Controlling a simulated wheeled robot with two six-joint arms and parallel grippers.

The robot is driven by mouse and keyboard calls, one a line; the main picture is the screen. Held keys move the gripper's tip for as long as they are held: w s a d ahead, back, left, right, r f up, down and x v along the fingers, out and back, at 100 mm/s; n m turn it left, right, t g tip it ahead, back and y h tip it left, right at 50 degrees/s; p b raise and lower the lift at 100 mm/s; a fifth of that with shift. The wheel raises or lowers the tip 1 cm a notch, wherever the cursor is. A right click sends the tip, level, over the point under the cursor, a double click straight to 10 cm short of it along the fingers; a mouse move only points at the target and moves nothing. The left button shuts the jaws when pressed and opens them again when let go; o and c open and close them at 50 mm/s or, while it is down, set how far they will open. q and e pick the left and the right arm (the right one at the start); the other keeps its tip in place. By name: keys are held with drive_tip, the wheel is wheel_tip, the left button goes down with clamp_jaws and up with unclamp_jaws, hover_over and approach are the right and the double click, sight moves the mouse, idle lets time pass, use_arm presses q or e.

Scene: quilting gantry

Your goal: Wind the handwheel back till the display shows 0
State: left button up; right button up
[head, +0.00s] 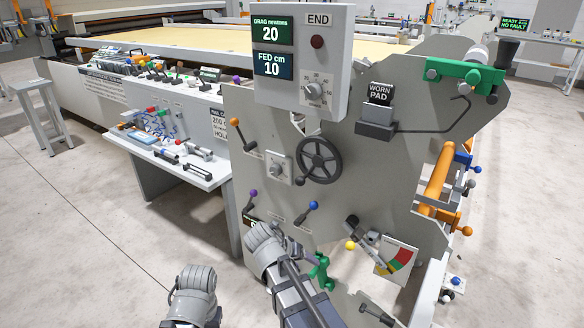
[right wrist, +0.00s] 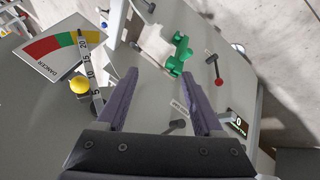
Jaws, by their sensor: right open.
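The dark handwheel (head: 319,160) with a spoked rim and a grip knob is mounted on the grey machine panel (head: 370,200) in the head view. Above it, a display box (head: 332,80) shows DRAG newtons 20 and FED cm 10 (head: 272,66). My right arm reaches up in front of the lower panel, below the handwheel. In the right wrist view my right gripper (right wrist: 160,85) is open, with nothing between its fingers, facing the panel's lower part. The handwheel does not show there. My left arm shows at the bottom of the head view; its gripper does not show.
A gauge (head: 398,258), a yellow-knobbed lever (head: 351,245), a green fitting (head: 320,271) and blue (head: 313,205), purple and orange knobs stick out around the handwheel. A worn pad sign (head: 380,93) stands upper right.

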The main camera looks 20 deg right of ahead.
drive_tip(key=w+a+r+m+t+h, duration=0.1)
drive_tip(key=w+r+m+t+h, duration=0.2)
drive_tip(key=r, duration=0.6)
drive_tip(key=w+a+r+m+t+h, duration=0.2)
drive_tip(key=w+r+m+t+h, duration=0.1)
drive_tip(key=w+r+h, duration=0.3)
wheel_tip(320, 180, up, 3)
drive_tip(key=shift+w+r+m, duration=0.1)
drive_tip(key=shift+w+m, duration=0.2)
drive_tip(key=shift+w, duration=0.65)
drive_tip(key=shift+d, duration=0.1)
